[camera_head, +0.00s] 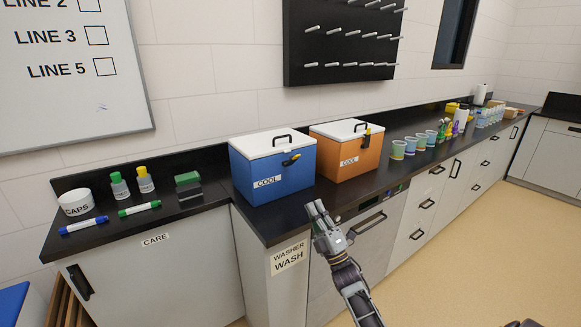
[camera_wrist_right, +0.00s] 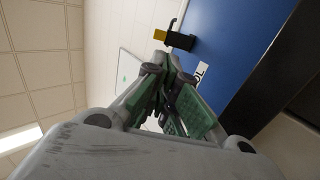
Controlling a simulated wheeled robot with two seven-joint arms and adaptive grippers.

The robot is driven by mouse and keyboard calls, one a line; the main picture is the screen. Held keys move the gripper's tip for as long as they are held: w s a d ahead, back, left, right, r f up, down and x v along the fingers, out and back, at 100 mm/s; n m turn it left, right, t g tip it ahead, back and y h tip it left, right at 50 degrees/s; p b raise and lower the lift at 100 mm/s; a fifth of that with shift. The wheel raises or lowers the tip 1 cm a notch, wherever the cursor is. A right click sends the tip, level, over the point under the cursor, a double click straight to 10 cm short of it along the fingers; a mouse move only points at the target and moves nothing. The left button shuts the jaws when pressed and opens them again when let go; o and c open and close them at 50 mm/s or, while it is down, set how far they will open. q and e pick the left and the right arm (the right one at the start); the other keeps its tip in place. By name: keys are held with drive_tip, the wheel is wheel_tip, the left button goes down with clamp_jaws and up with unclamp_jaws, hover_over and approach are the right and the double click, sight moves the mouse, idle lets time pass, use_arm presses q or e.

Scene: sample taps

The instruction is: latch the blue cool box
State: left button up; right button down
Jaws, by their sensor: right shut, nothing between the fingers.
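The blue cool box (camera_head: 268,178) stands on the dark counter with its white lid (camera_head: 265,142) down and a black handle on top. Its black and yellow latch (camera_head: 291,160) is on the front face near the top edge, lying at a slant. The yellow part of the latch (camera_wrist_right: 177,40) also shows in the wrist view, beyond the fingertips, with the blue front face (camera_wrist_right: 235,45). My right gripper (camera_head: 314,208) is shut and empty, in front of the box's lower right, apart from the latch. My left gripper is not in view.
An orange cool box (camera_head: 345,158) with a more upright latch (camera_head: 367,131) stands close on the right. Several cups (camera_head: 410,145) line the counter beyond it. Markers (camera_head: 139,208), bottles (camera_head: 119,186) and a caps tub (camera_head: 76,202) are at left. Counter in front of the blue box is clear.

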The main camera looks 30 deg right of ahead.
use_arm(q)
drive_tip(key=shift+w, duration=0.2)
use_arm(e)
drive_tip(key=shift+r+y, duration=0.3)
drive_tip(key=shift+r, duration=0.05)
drive_tip(key=shift+w, duration=0.1)
approach(292, 159)
wheel_tip(292, 159, up, 5)
drive_tip(key=w, duration=0.2)
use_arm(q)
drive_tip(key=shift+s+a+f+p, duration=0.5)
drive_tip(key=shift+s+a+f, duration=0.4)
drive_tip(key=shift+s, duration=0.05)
use_arm(e)
drive_tip(key=shift+w+a+r, duration=0.2)
drive_tip(key=shift+w, duration=0.15)
drive_tip(key=shift+w+a+r, duration=0.2)
drive_tip(key=shift+w, duration=0.2)
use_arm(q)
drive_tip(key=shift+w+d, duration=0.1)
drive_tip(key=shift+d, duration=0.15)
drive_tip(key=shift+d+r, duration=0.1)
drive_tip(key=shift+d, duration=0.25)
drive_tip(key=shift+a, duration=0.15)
use_arm(e)
drive_tip(key=shift+r, duration=0.1)
